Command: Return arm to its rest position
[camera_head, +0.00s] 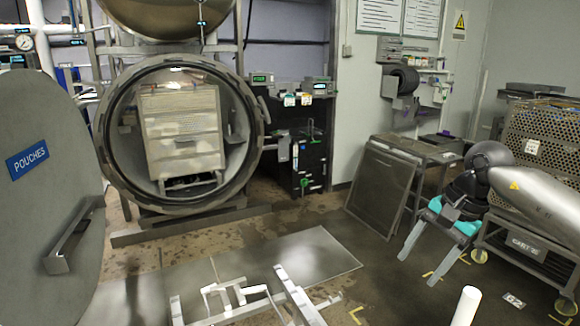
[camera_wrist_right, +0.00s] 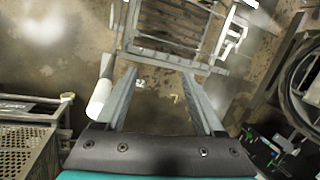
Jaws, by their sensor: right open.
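My right arm (camera_head: 540,205) comes in from the right in the head view, in front of a perforated crate on a wheeled cart. My right gripper (camera_head: 418,268) points downward with its two grey fingers apart. In the right wrist view the right gripper (camera_wrist_right: 160,100) also shows its fingers spread, with only floor between them and nothing held. My left gripper is in neither view.
The round retort (camera_head: 180,135) stands open with a stacked load inside. Its grey door (camera_head: 45,215), marked POUCHES, is at the left. A white frame (camera_head: 245,300) is at the front, and a white post (camera_head: 466,306) stands below my right gripper. A perforated crate (camera_head: 545,140) is at right.

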